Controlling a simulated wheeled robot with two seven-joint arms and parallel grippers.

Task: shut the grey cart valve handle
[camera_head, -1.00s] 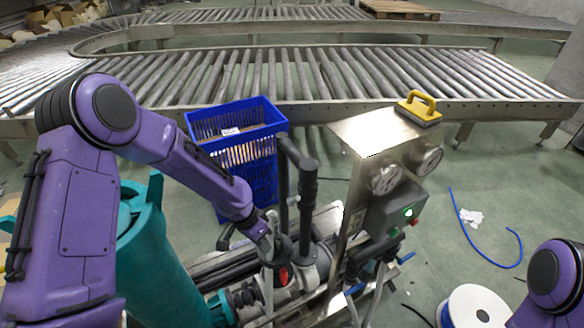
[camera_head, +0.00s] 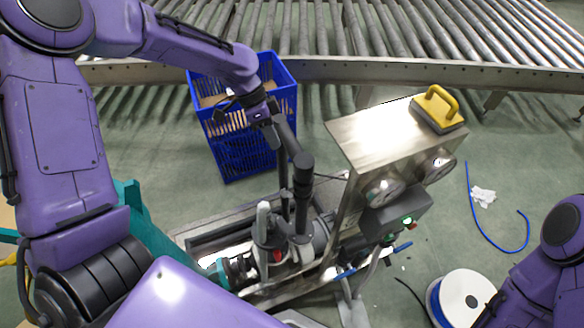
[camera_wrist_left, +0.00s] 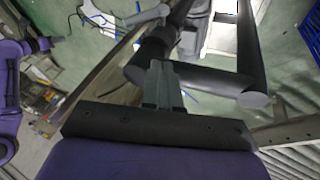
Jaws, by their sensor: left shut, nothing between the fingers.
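The grey valve handle (camera_head: 263,222) stands roughly upright on the cart's pipework in the head view, beside the black vertical pipes (camera_head: 302,195) and close to a small red part. My left gripper (camera_head: 275,140) is above and behind the handle, apart from it, near the top of the black pipes. Its fingers are shut with nothing between them. In the left wrist view the shut fingers (camera_wrist_left: 162,82) are in front of the black pipes; whether they touch them I cannot tell. A light grey lever (camera_wrist_left: 147,16) beyond them looks like the handle. My right gripper is out of view.
The steel cart panel (camera_head: 385,135) carries gauges, a lit green button and a yellow-handled block (camera_head: 438,107). A blue crate (camera_head: 240,125) stands behind the pipes, before the roller conveyor (camera_head: 350,70). A white spool (camera_head: 462,300) and blue hose (camera_head: 480,225) lie right.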

